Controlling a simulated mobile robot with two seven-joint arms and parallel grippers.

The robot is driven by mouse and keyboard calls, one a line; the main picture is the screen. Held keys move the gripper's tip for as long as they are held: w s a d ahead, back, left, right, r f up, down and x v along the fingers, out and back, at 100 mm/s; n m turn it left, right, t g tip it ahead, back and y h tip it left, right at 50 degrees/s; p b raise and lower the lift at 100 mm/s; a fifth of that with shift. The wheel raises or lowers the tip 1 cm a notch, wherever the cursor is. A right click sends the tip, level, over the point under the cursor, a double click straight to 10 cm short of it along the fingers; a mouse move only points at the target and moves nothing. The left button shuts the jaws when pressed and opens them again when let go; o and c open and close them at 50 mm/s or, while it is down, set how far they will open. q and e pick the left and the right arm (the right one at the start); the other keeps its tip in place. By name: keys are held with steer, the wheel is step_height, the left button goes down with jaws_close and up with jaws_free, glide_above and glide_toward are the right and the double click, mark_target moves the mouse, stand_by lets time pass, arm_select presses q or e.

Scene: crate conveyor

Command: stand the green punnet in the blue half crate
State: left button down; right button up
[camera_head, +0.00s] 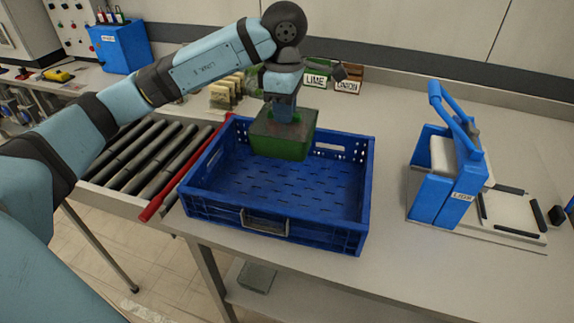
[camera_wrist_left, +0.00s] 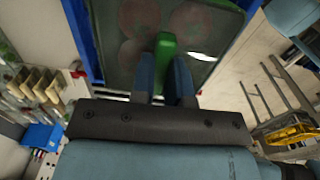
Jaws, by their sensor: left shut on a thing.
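The green punnet (camera_head: 283,138) hangs from my left gripper (camera_head: 284,113), over the back part of the blue half crate (camera_head: 305,238). In the left wrist view the left gripper (camera_wrist_left: 167,75) is shut on a green upright grip of the punnet (camera_wrist_left: 205,85), and round reddish things show under its clear top. The punnet looks upright; whether its base touches the crate floor I cannot tell. The rest of the crate floor is empty. A strip of the blue crate (camera_wrist_left: 82,40) shows beside the punnet in the left wrist view. My right gripper is not in view.
A roller conveyor (camera_head: 150,155) with a red rail (camera_head: 170,190) lies left of the crate. A blue and white device (camera_head: 448,170) stands to the right. Behind are a green LIME box (camera_head: 317,78), a brown box (camera_head: 348,84) and a rack (camera_head: 226,92). Bare table lies right of the crate.

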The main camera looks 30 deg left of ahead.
arm_select(q)
step_height(320, 180, down, 14)
steer(key=shift+w+f, duration=0.1)
steer(key=c, duration=1.1)
jaws_free()
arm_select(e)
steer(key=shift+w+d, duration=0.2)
arm_select(q)
step_height(320, 180, up, 11)
steer(key=shift+f, duration=0.15)
steer(key=shift+r, duration=0.75)
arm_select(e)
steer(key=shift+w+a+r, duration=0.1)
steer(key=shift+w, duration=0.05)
